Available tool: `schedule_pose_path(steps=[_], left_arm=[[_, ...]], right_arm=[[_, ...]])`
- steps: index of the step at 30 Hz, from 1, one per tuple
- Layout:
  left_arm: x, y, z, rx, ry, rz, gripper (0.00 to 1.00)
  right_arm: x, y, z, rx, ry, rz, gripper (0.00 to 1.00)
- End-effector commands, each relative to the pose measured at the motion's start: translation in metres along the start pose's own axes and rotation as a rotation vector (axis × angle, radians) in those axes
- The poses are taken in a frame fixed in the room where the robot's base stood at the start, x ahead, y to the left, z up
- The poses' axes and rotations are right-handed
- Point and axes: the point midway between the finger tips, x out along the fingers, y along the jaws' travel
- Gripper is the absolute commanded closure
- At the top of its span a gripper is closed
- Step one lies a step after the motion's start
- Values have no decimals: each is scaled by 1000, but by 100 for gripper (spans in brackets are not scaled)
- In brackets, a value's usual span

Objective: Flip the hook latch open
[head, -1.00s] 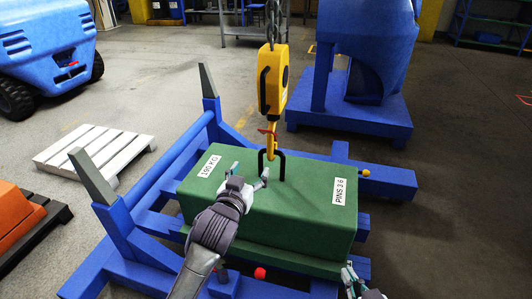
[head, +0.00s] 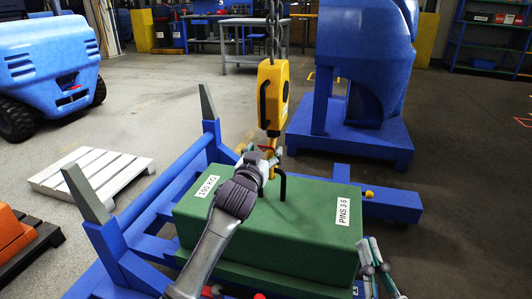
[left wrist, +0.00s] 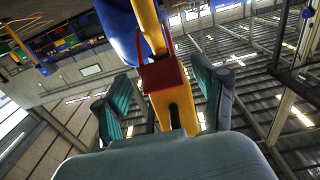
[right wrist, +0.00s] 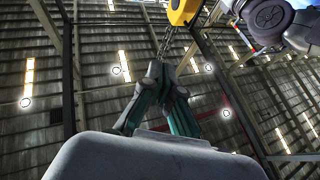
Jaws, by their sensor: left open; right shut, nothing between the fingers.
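The yellow hoist block (head: 273,95) hangs on a chain over the green weight (head: 290,222). Its yellow hook is mostly hidden in the head view behind my left gripper (head: 262,153). In the left wrist view the yellow hook (left wrist: 178,110) and its red latch (left wrist: 163,74) stand between my open left fingers (left wrist: 165,100), and I cannot tell whether they touch. The black lifting handle (head: 283,184) on the weight is partly hidden by my left arm. My right gripper (head: 374,258) is shut and empty, near the weight's right front corner; it also shows in the right wrist view (right wrist: 160,75).
The weight sits on a blue frame (head: 170,185) with two grey-topped uprights at left. A blue machine (head: 365,60) on a blue base stands behind. A white pallet (head: 90,172) and a blue vehicle (head: 45,65) are at left. The floor at right is clear.

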Motion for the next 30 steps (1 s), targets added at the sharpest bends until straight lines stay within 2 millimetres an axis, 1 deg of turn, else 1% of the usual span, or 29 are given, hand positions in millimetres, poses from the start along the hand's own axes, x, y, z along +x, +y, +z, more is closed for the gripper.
schedule_pose_path(steps=[3,6,11,17,18,26,27,30], left_arm=[[12,0,1,-1,0,0,29],[17,1,1,-1,0,1,29],[20,0,0,-1,0,1,29],[20,0,0,-1,0,1,29],[20,0,0,-1,-1,1,36],[20,0,0,-1,-1,0,79],[20,0,0,-1,-1,0,86],[20,0,0,-1,-1,0,100]], right_arm=[[-1,-2,-12,4,84,-4,100],[-2,-3,-20,6,129,-6,100],[-2,-3,-26,7,156,-7,100],[-2,-3,-26,6,156,-7,100],[-2,-3,-26,6,156,-7,100],[-2,-3,-26,6,155,-6,100],[-2,-3,-26,6,155,-6,100],[-2,-3,-25,6,155,-6,100]])
